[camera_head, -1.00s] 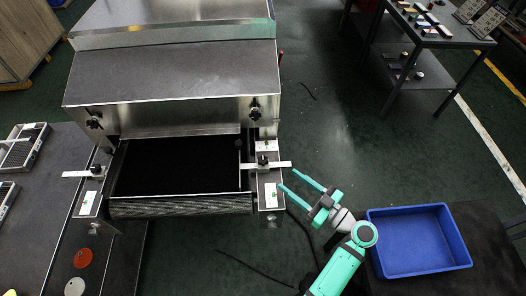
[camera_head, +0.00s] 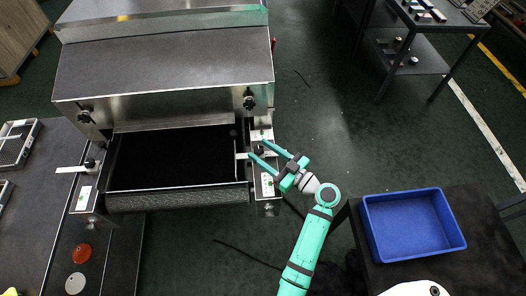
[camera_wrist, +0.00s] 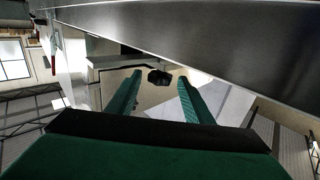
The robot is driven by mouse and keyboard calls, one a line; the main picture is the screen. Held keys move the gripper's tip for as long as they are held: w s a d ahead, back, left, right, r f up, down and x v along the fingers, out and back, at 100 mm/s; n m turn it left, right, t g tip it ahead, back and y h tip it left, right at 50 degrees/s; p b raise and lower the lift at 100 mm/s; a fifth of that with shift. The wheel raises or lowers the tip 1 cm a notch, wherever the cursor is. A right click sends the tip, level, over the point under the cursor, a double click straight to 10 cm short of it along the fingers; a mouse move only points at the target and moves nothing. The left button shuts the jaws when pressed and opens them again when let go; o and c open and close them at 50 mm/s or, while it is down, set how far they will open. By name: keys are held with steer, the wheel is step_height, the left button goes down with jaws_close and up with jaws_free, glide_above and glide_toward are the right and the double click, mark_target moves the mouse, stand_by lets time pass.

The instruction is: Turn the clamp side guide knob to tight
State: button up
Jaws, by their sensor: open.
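A black clamp knob (camera_head: 259,150) sits on the side guide at the right of the dryer's dark belt. A similar black knob (camera_head: 90,163) is on the left guide. My gripper (camera_head: 257,148) is open and empty, with its teal fingertips reaching to either side of the right knob. In the wrist view the dark knob (camera_wrist: 159,78) shows just beyond and between the fingertips of my gripper (camera_wrist: 160,76). I cannot tell whether either finger touches it, nor how tight the knob is.
The dryer's steel hood (camera_head: 165,78) rises behind the knob, with another black knob (camera_head: 249,103) on its front face. The belt opening (camera_head: 170,160) lies left of the knob. A blue tray (camera_head: 412,225) stands on a dark table at the right.

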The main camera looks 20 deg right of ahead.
steer(key=c, duration=1.1)
steer(key=shift+o, duration=0.2)
